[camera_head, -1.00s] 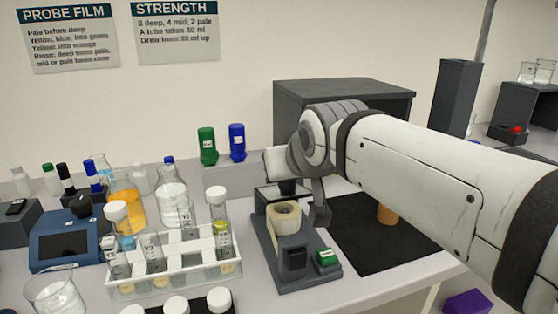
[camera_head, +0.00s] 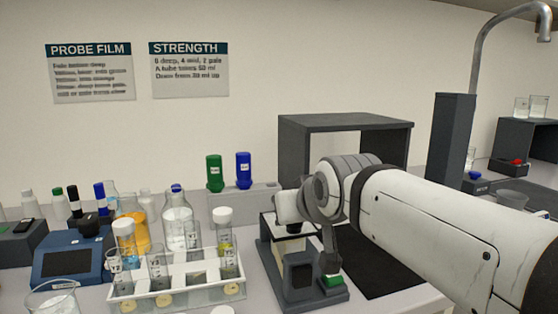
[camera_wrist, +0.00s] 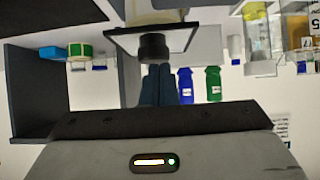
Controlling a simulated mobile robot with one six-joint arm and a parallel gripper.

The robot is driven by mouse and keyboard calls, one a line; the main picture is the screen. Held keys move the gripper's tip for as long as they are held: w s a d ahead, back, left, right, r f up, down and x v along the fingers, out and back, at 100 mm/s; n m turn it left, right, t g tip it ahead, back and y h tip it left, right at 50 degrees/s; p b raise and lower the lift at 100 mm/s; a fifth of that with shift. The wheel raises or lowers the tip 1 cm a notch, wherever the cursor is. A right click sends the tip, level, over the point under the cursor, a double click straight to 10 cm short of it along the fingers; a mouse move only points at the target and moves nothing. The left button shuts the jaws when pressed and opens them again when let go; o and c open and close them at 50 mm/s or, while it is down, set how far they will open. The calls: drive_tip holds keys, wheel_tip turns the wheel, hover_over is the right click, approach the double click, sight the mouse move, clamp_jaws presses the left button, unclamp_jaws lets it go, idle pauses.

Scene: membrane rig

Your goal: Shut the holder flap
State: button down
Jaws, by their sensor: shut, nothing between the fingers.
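The dark grey holder rig (camera_head: 301,275) stands on the bench, with a green-topped block at its front right. In the wrist view, which is upside down, the flap (camera_wrist: 178,41) shows as a pale plate with a dark border and a black knob (camera_wrist: 153,47). My gripper (camera_wrist: 158,70) is shut and empty, its fingertips at or very near the knob; I cannot tell if they touch. In the head view my arm covers part of the holder and the fingers cannot be made out. The flap's exact angle is unclear.
A white tube rack (camera_head: 178,283) stands close left of the rig. A green bottle (camera_head: 214,173) and a blue bottle (camera_head: 243,170) stand behind. A grey open shelf (camera_head: 345,122) is at the back. A black mat (camera_head: 385,278) lies right of the rig.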

drive_tip(key=shift+w+f, duration=0.1)
drive_tip(key=shift+f, duration=0.5)
drive_tip(key=shift+w+a, duration=0.15)
drive_tip(key=shift+w, duration=0.25)
drive_tip(key=shift+w+r, duration=0.1)
drive_tip(key=shift+r, duration=0.4)
wheel_tip(320, 180, up, 9)
drive_tip(key=p, duration=0.3)
drive_tip(key=s+d+f+m+g+h+p, duration=0.1)
drive_tip(key=s+d+f+m+g+p, duration=0.1)
drive_tip(key=s+d+f+g+p, duration=0.2)
drive_tip(key=s+d+f+m+g+h+p, duration=0.1)
drive_tip(key=s+d+f+g+p, duration=0.3)
drive_tip(key=s+d+p, duration=0.6)
drive_tip(key=s+f+h+p, duration=0.1)
drive_tip(key=s+f+p, duration=0.1)
drive_tip(key=p, duration=0.3)
drive_tip(key=shift+s+d+m+h, duration=0.3)
drive_tip(key=shift+s+d+m, duration=0.1)
drive_tip(key=shift+s, duration=0.5)
